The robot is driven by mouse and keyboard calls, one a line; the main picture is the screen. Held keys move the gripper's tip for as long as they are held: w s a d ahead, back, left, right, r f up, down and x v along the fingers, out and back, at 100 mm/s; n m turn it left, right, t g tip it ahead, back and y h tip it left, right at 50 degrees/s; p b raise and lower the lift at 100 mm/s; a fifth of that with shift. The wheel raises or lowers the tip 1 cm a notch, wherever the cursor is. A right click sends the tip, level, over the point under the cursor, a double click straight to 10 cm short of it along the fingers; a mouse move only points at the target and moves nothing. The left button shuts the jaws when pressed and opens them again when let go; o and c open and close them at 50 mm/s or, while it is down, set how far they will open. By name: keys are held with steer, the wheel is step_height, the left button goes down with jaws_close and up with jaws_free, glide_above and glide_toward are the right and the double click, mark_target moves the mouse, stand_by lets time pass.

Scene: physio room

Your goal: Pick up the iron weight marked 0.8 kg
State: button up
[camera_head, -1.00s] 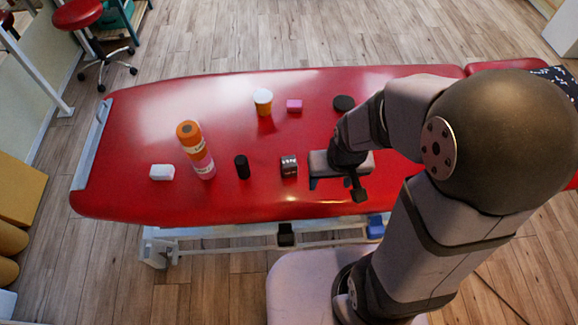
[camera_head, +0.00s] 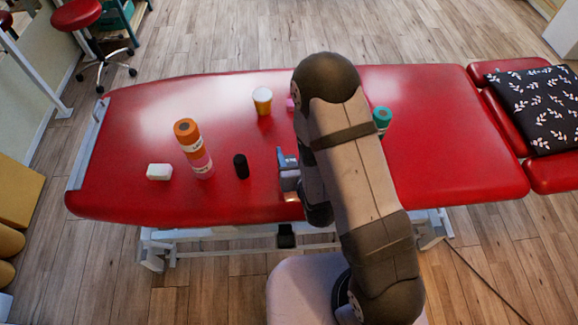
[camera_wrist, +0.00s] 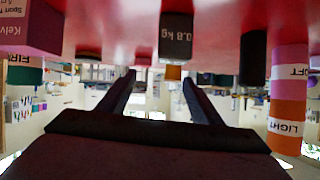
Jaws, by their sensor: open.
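The iron weight (camera_wrist: 176,38) is a dark block with "0.8 kg" in white on its face. It shows upside down in the wrist view, on the red couch top. It lies beyond my fingertips, nearer the right finger's line than the left's. My gripper (camera_wrist: 159,77) is open and empty, with both dark fingers apart. In the head view my gripper (camera_head: 287,168) is low over the couch near its front edge, partly covered by my arm. I cannot make out the weight there; my gripper and arm hide its place.
On the red couch (camera_head: 450,150), a black cylinder (camera_head: 241,166), an orange-and-pink stack (camera_head: 193,150) and a white block (camera_head: 159,172) stand left of my gripper. A yellow-and-white pot (camera_head: 262,101) and pink block (camera_head: 290,104) are behind. A teal-topped item (camera_head: 382,118) stands right.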

steer(key=shift+s+a+f+t, duration=0.2)
steer(key=shift+s+f+t, duration=0.1)
steer(key=shift+s+f, duration=0.1)
steer(key=f+b, duration=0.1)
steer(key=s+f+n+t+y+b, duration=0.1)
steer(key=shift+s+a+f+b, duration=0.2)
steer(key=shift+s+f+b, duration=0.1)
steer(key=shift+s+f+n, duration=0.3)
steer(key=shift+f, duration=0.15)
steer(key=shift+w+a+f+b, duration=0.1)
steer(key=shift+w+f+b, duration=0.2)
steer(key=shift+w+b, duration=0.65)
steer(key=shift+a+b, duration=0.1)
steer(key=shift+b, duration=0.5)
steer(key=shift+w, duration=0.1)
